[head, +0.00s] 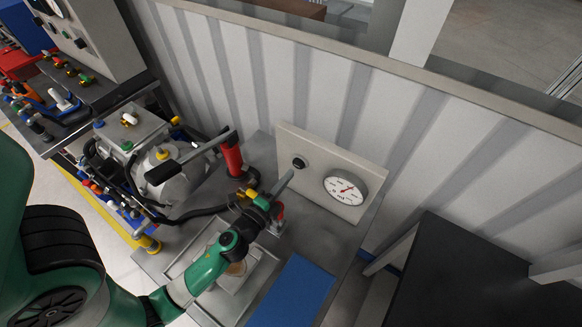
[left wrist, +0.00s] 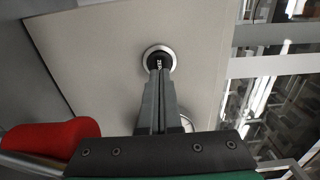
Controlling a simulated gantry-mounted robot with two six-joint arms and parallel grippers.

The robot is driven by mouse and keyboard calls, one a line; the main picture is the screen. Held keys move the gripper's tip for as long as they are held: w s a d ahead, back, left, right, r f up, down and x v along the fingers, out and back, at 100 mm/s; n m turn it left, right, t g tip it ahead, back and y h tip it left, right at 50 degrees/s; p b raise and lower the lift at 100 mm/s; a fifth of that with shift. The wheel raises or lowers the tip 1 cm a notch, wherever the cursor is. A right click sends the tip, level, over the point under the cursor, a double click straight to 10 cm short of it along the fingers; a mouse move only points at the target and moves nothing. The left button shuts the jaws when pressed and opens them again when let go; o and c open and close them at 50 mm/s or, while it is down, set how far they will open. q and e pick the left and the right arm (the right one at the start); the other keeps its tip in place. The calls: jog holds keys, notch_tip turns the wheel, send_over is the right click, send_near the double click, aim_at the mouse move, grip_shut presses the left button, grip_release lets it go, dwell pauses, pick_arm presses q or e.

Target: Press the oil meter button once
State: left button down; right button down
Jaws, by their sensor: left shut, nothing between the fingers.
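The oil meter panel (head: 325,165) is a beige upright plate with a round black button (head: 299,163) and a white dial gauge with a red needle (head: 345,190). My left gripper (head: 290,172) is shut and empty, its fingers pointing up at the button from below left. In the left wrist view the button (left wrist: 158,52) has a silver ring and a black centre with pale lettering. The shut fingertips (left wrist: 160,72) overlap the lower part of the button there; I cannot tell whether they touch it. The gauge is mostly hidden behind the fingers there. My right gripper is out of view.
A red cylinder (head: 232,155) stands left of the panel, and shows large in the left wrist view (left wrist: 50,140). A grey pump with hoses (head: 180,180) is further left. A blue mat (head: 290,292) lies in front. A ribbed wall (head: 330,90) is behind.

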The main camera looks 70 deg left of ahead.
pick_arm(q)
jog(key=shift+x, duration=1.1)
jog(key=shift+w+a+f, duration=0.2)
jog(key=shift+w+a, duration=0.15)
jog(key=shift+w, duration=0.15)
jog(key=shift+s+d, duration=0.3)
jog(key=shift+s, duration=0.05)
jog(key=b, duration=0.5)
send_near(297, 167)
jog(key=v, duration=0.6)
jog(key=shift+r, duration=0.2)
